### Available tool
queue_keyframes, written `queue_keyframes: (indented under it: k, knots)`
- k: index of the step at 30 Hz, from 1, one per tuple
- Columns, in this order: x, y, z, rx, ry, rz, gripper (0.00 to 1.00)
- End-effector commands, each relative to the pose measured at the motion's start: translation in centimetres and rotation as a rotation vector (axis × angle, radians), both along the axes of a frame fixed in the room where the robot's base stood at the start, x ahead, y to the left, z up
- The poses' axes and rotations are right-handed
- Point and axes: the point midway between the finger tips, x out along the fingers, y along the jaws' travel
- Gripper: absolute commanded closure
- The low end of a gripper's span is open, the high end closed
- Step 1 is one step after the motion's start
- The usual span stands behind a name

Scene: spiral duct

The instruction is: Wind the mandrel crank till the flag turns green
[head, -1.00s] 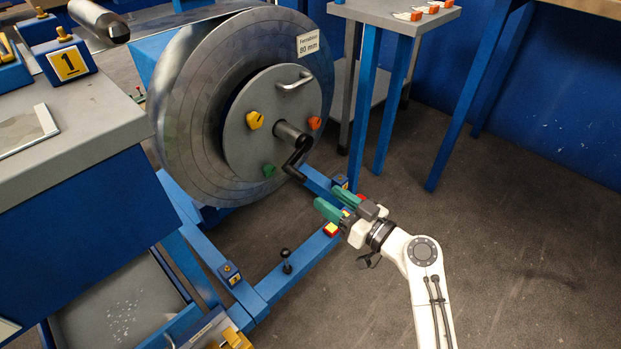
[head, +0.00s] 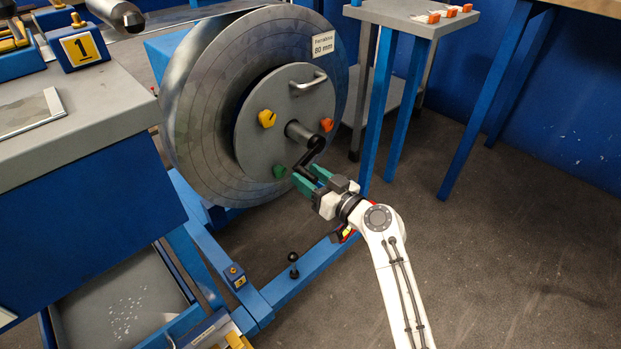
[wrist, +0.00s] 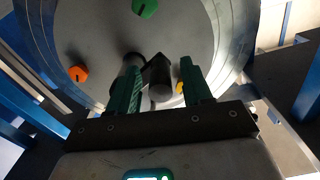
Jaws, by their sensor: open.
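The dark mandrel crank (head: 307,154) sits on the hub at the middle of the large grey disc (head: 200,100). Its arm points down to a handle by my gripper. My gripper (head: 309,174) is open, with green fingers at the lower end of the crank. In the wrist view the dark round handle end (wrist: 160,93) shows between my two open fingers (wrist: 160,88), with a gap on each side. I cannot pick out the flag for certain; a small red and yellow piece (head: 347,233) on the blue frame is partly hidden behind my arm.
Yellow (head: 267,118), orange (head: 326,125) and green (head: 279,172) knobs and a metal handle (head: 308,82) stand out from the disc's plate. A black-topped post (head: 293,259) rises from the blue frame (head: 285,285). A grey bench (head: 80,125) is left.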

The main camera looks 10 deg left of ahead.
Motion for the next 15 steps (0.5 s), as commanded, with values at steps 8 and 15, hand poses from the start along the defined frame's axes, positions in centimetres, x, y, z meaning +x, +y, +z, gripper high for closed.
queue_keyframes:
  k: [8,15]
  knots:
    - [-0.03,-0.02,-0.01,0.000,0.000,0.000,0.68]
    - [-0.03,-0.03,-0.02,0.000,0.000,0.000,0.91]
